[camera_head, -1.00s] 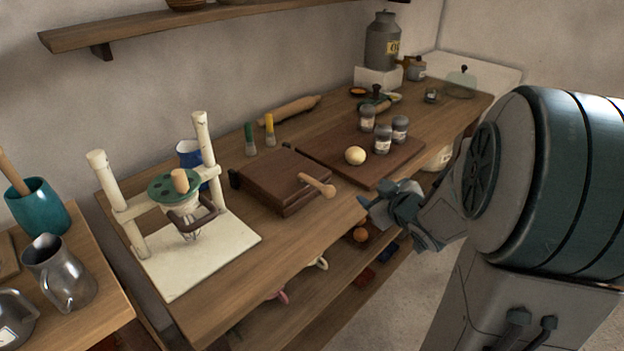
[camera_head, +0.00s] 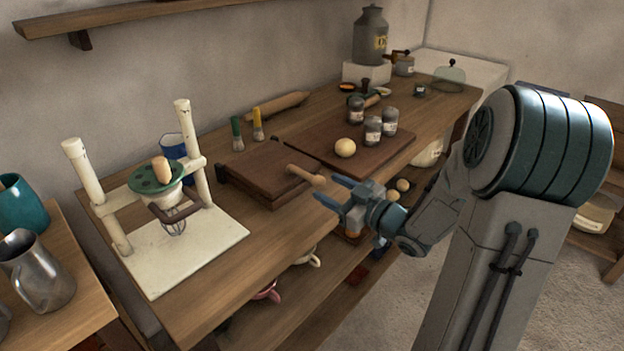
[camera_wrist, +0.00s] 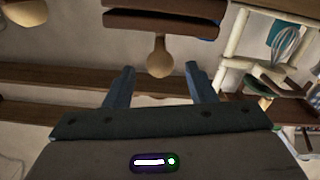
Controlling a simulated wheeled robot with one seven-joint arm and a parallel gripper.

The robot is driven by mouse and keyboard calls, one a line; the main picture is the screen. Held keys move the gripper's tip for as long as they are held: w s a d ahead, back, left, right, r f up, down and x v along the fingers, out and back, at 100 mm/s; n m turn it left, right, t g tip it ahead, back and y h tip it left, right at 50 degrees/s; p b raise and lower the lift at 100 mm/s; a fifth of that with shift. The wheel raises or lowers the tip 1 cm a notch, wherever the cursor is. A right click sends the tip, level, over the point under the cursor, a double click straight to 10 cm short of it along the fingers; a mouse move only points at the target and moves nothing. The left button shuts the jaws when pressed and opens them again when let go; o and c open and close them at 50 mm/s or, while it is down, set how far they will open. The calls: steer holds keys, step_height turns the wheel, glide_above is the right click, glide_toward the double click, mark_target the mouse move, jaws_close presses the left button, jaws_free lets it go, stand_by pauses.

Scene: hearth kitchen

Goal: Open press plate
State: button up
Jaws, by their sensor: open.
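The press (camera_head: 268,178) is a dark brown wooden block of two stacked plates on the workbench, with its upper plate lying shut on the lower one. A light wooden handle (camera_head: 306,176) sticks out from its front edge toward my gripper. My gripper (camera_head: 328,190) is open and empty, just in front of the handle and apart from it. In the wrist view the handle's rounded knob (camera_wrist: 160,62) sits ahead of and between my two blue fingers, with the press plates (camera_wrist: 163,20) above it.
A white-framed stand with a whisk (camera_head: 175,226) is left of the press. A dark board (camera_head: 375,158) with a dough ball (camera_head: 345,148) and several jars is right of it. Below the bench, a shelf (camera_head: 290,292) holds mugs.

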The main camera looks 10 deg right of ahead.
mark_target(312, 178)
steer(key=x, duration=0.6)
steer(key=shift+w+a, duration=0.15)
steer(key=shift+w, duration=0.05)
